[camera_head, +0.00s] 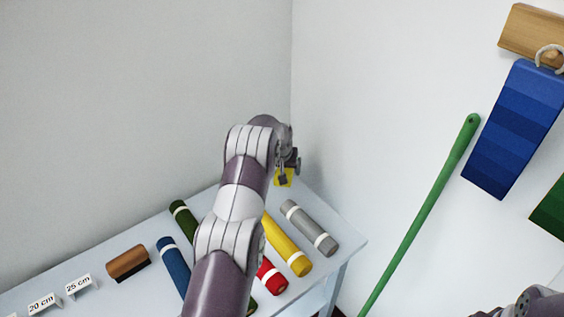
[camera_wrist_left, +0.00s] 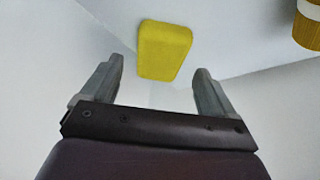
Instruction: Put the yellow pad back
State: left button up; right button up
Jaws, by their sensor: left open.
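The yellow pad (camera_head: 284,180) lies at the far corner of the pale counter (camera_head: 340,241), partly hidden behind my left gripper in the head view. In the left wrist view the whole pad (camera_wrist_left: 163,48) shows as a rounded yellow block, just beyond the fingertips and between their lines. My left gripper (camera_head: 290,171) is open and empty; both fingers show apart in the left wrist view (camera_wrist_left: 158,72). I cannot tell the exact gap between fingers and pad. My right gripper is not in view; only part of my right arm shows at the lower right.
Banded rolls lie on the counter: grey (camera_head: 309,228), yellow (camera_head: 288,246), red (camera_head: 270,277), blue (camera_head: 173,263) and green (camera_head: 183,217). A brown block (camera_head: 128,263) and size cards (camera_head: 78,287) stand left. A green pole (camera_head: 428,207) leans at right beside hanging blue swatches (camera_head: 513,130).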

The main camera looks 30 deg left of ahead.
pick_arm(q)
jog(key=b+v, duration=0.1)
jog(key=v, duration=0.8)
jog(key=s+d+r+m, duration=0.1)
jog(key=s+d+r, duration=0.1)
jog(key=s+d, duration=0.45)
jog(key=s+d+m+g, duration=0.1)
jog(key=s+d, duration=0.5)
jog(key=s, duration=0.6)
jog(key=s+d+m+g+h, duration=0.1)
jog(key=s+d+m, duration=0.1)
jog(key=s+d, duration=0.5)
jog(key=s, duration=0.5)
jog(key=shift+s+d+m+g+h, duration=0.3)
jog(key=shift+s+g, duration=0.1)
jog(key=shift+s+r, duration=0.15)
jog(key=shift+r, duration=0.05)
